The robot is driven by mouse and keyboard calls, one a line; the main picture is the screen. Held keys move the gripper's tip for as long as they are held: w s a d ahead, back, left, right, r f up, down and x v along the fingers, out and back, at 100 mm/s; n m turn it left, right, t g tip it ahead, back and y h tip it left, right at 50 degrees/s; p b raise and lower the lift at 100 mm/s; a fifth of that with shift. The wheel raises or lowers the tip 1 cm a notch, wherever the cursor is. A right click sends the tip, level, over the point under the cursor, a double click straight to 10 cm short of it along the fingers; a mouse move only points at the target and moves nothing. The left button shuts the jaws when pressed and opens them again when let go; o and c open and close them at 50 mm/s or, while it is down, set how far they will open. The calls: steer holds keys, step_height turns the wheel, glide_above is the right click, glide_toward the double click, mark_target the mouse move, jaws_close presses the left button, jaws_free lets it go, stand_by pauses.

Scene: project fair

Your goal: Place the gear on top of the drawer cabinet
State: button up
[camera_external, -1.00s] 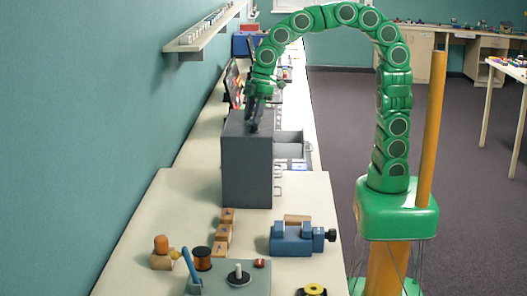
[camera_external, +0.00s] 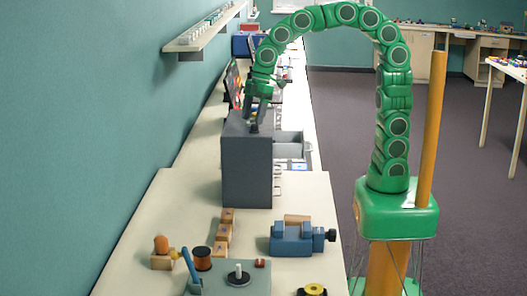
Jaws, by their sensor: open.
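The dark grey drawer cabinet (camera_external: 246,172) stands on the long bench, with a drawer (camera_external: 288,145) pulled out on its right side. My gripper (camera_external: 254,122) is at the cabinet's top, fingers pointing down, and open. The fingertips are at or just above the top surface; I cannot tell whether they touch it. I cannot make out a gear at the fingers; anything small there is hidden or too small to tell.
On the near bench (camera_external: 140,230) are a blue vise (camera_external: 292,238), wooden blocks (camera_external: 223,238), a copper-coloured spool (camera_external: 202,258), a plate with a peg (camera_external: 258,284) and a yellow-and-black round part (camera_external: 313,290). A wall shelf (camera_external: 205,30) hangs at the left.

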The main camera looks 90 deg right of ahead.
steer(key=v, duration=1.1)
steer(key=shift+s+r, duration=0.15)
steer(key=shift+r, duration=0.15)
steer(key=s+d+f+m+g, duration=0.1)
steer(key=s+d+f+m, duration=0.1)
steer(key=s+f, duration=0.4)
steer(key=s+d+f+m+g+h, duration=0.1)
steer(key=s+d+f+m, duration=0.2)
steer(key=s, duration=1.1)
steer(key=s+d+f+m+g+h, duration=0.1)
steer(key=s+f+m, duration=0.3)
steer(key=s+f, duration=0.6)
steer(key=shift+d+g, duration=0.6)
steer(key=shift+d, duration=0.05)
steer(key=shift+s, duration=0.1)
